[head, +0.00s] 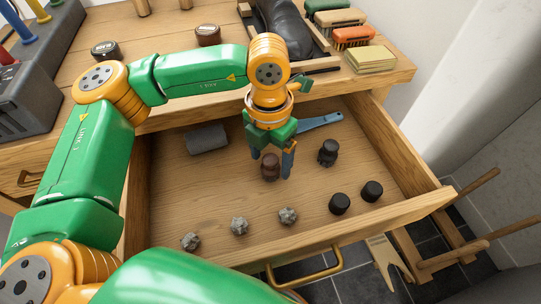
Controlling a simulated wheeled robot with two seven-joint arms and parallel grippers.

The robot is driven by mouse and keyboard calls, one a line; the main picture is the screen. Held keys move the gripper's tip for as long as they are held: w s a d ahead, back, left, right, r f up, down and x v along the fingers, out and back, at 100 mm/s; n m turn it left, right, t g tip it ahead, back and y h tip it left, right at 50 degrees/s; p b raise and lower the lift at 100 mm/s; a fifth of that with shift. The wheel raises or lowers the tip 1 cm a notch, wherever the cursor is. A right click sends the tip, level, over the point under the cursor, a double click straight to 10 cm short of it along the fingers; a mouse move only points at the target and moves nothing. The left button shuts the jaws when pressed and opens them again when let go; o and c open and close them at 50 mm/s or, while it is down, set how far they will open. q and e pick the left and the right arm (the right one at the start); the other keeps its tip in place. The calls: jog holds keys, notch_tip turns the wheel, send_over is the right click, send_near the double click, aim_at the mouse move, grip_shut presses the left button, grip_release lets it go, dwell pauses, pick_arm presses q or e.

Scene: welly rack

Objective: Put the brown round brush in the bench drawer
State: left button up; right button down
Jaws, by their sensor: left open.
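The bench drawer (190,180) is pulled open below the worktop. The brown round brush (270,170) is over the drawer floor, near the middle of the drawer, and looks upright. My left gripper (271,158) reaches down into the drawer from above, with its fingers apart and the brown brush between and just below the tips. It appears to rest on the floor, though contact is hard to tell. A similar black round brush (328,152) stands to its right in the drawer. My right gripper is not in view.
The drawer also holds a grey block (207,138), a blue-handled tool (318,122), several grey lumps (239,226) and two black tins (340,203). The worktop bears a dark boot (284,30), round tins (208,36), brushes (352,37) and yellow cloths (371,59).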

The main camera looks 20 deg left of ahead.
aim_at(269, 158)
pick_arm(q)
notch_tip(269, 158, up, 12)
jog(key=p, duration=0.1)
jog(key=shift+a, duration=0.1)
